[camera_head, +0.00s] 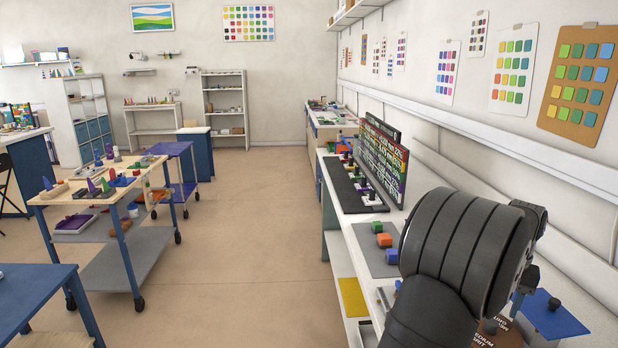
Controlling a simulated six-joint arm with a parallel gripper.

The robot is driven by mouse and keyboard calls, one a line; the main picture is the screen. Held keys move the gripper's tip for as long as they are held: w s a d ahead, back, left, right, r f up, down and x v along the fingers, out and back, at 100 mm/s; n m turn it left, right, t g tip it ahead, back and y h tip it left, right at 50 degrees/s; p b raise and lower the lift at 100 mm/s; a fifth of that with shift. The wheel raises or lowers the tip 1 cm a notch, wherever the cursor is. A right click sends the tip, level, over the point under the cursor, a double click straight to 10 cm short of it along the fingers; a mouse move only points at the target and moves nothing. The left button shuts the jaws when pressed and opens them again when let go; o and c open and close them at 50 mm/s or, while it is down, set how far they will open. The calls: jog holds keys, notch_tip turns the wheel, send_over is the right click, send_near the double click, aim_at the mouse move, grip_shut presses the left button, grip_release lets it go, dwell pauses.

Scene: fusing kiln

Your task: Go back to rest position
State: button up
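My arm fills the lower right of the head view as thick black ribbed links over the right-hand bench. Small dark parts at its far right side look like my gripper (524,289), partly hidden behind the links. Its fingers cannot be made out, so I cannot tell whether it is open or holds anything. It is above or beside the bench, near a blue flat piece (552,316) with a small dark knob.
A wheeled cart (148,252) stands left. The floor (250,240) between is clear.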

jog(key=r, duration=0.1)
jog(key=s+r, duration=0.1)
jog(key=shift+s+r, duration=0.15)
jog(key=shift+r, duration=0.2)
jog(key=s+a+m, duration=0.1)
jog(key=s+m, duration=0.1)
jog(key=s, duration=1)
jog(key=shift+s+r, duration=0.25)
dwell(0.4)
